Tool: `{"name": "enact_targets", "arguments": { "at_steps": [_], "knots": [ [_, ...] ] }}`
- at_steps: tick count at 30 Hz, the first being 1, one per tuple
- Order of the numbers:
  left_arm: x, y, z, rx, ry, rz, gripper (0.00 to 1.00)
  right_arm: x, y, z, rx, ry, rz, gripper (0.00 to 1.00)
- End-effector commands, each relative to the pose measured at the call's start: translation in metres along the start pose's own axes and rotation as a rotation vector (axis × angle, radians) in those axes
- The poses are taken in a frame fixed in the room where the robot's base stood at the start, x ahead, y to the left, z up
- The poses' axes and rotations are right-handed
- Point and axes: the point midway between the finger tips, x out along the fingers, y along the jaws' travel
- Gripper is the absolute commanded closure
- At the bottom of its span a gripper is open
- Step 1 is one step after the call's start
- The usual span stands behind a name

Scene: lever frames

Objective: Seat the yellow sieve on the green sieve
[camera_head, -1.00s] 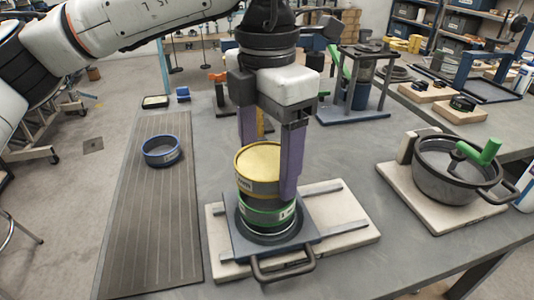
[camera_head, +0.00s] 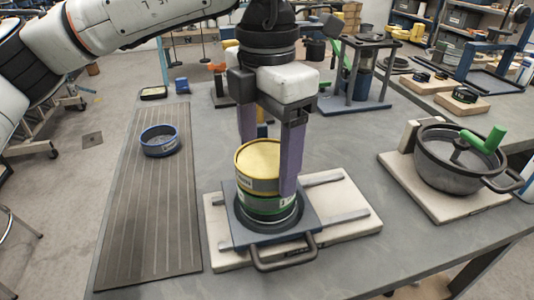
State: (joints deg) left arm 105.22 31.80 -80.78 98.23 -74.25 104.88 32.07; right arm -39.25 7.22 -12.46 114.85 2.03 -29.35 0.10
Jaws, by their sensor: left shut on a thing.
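The yellow sieve (camera_head: 257,158) is a short yellow drum between the purple fingers of my left gripper (camera_head: 267,165), which is shut on it. Directly below it is the green sieve (camera_head: 264,204), a green-banded ring on the dark square platform (camera_head: 240,236). The yellow sieve looks upright and lined up over the green one, with no clear gap between them. Whether it is fully seated I cannot tell. The right finger hides part of both sieves' right side. My right gripper is not in view.
A blue sieve (camera_head: 159,142) sits on the ribbed mat (camera_head: 140,230) at left. The platform, with a front handle (camera_head: 284,254), stands on a pale railed board (camera_head: 352,216). A pot (camera_head: 450,165) with a green handle is at right. The bench between is clear.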

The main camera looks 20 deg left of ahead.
Motion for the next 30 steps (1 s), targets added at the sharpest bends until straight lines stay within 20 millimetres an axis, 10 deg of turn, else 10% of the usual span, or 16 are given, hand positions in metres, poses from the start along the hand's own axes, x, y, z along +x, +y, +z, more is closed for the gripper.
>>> {"name": "enact_targets", "arguments": {
  "at_steps": [4, 5, 9, 23, 30],
  "knots": [
    [0.003, 0.0, 0.0, 0.0, -0.001, 0.0, 0.56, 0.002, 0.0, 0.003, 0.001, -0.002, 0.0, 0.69],
    [0.003, 0.0, 0.0, 0.0, -0.001, 0.0, 0.28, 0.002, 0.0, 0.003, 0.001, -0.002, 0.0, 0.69],
    [0.002, 0.001, 0.0, -0.001, -0.002, 0.002, 0.08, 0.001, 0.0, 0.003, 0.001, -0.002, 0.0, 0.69],
    [0.0, 0.004, 0.0, -0.01, -0.002, 0.006, 0.08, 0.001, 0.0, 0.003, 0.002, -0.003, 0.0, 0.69],
    [-0.037, 0.001, 0.001, -0.006, -0.005, 0.004, 0.08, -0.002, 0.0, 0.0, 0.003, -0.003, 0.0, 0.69]
  ]
}}
